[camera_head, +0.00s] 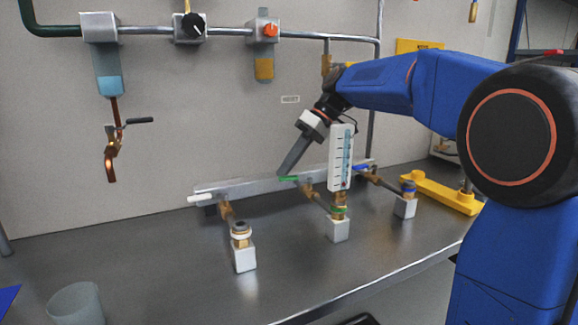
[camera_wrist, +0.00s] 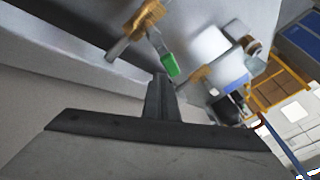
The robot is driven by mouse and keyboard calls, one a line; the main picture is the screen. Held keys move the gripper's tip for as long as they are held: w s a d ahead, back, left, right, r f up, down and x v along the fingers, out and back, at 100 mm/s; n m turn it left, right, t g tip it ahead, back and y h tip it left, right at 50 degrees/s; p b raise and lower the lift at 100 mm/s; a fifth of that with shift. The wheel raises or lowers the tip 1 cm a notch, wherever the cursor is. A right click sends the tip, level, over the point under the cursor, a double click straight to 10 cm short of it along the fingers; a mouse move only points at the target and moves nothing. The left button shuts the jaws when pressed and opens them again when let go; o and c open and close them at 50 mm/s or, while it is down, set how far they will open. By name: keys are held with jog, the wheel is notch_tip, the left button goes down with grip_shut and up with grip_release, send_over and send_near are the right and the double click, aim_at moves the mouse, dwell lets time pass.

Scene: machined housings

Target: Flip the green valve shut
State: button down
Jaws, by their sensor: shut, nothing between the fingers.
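The green valve handle (camera_head: 289,179) is the middle one of three on a grey manifold bar (camera_head: 250,187). It points left from its brass valve, roughly along the bar. In the wrist view the green handle (camera_wrist: 170,66) sticks out from the brass valve body (camera_wrist: 146,17), just past my fingertips. My gripper (camera_head: 281,173) is shut and empty, angled down to the left, its tip right beside the handle's free end. It also shows from behind in the wrist view (camera_wrist: 160,78). I cannot tell whether it touches the handle.
A white handle (camera_head: 199,198) is left of the green one and a blue handle (camera_head: 361,167) right. A white thermometer (camera_head: 341,157) stands close to my gripper's right. Brass pipes lead to white blocks (camera_head: 244,257) on the bench. A yellow bracket (camera_head: 432,192) lies at right.

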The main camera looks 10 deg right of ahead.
jog(key=shift+s+a, duration=0.15)
jog(key=shift+s, duration=0.2)
dwell(3.3)
jog(key=shift+r, duration=0.1)
jog(key=w+d+r, duration=0.1)
jog(key=d+r, duration=0.1)
jog(key=d, duration=1.1)
jog(key=shift+w+d, duration=0.25)
jog(key=shift+d, duration=0.1)
